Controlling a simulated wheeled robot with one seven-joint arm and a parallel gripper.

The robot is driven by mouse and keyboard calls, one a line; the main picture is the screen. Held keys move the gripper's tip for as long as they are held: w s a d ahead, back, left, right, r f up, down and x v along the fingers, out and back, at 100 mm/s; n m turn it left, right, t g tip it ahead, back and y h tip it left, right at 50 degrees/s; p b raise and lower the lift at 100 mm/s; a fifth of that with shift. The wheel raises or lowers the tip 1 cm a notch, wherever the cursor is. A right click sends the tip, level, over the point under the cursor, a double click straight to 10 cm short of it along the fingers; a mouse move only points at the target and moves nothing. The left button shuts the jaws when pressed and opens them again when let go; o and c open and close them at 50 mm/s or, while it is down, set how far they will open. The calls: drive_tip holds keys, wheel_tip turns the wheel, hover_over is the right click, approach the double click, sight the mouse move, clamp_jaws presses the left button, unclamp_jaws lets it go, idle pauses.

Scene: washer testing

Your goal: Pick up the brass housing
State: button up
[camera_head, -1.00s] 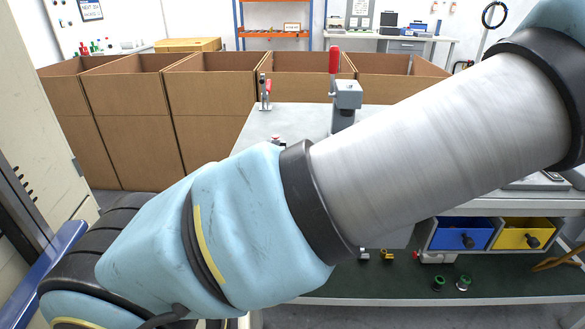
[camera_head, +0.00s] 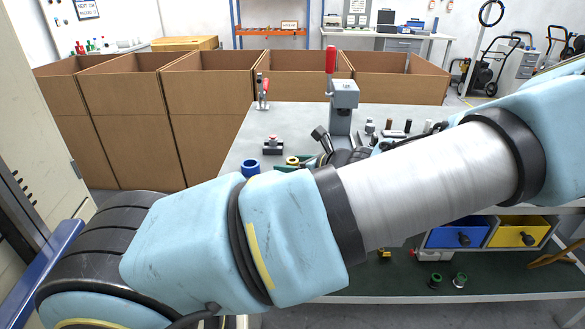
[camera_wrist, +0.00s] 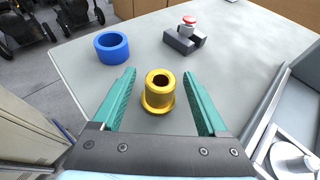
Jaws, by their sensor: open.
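The brass housing (camera_wrist: 158,92), a gold flanged cylinder with a hole in its top, stands upright on the grey table. In the wrist view it is between the two green fingers of my gripper (camera_wrist: 158,74). My gripper is open, with a visible gap on each side of the housing. In the head view the top of the brass housing (camera_head: 292,160) shows just above my arm, which hides most of my gripper.
A blue ring (camera_wrist: 113,47) stands left of the housing, near the table's edge. A dark block with a red button (camera_wrist: 187,36) sits behind it. A grey tray (camera_wrist: 285,130) lies to the right. A red-handled press (camera_head: 344,95) stands farther back.

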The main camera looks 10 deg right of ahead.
clamp_jaws()
idle(0.5)
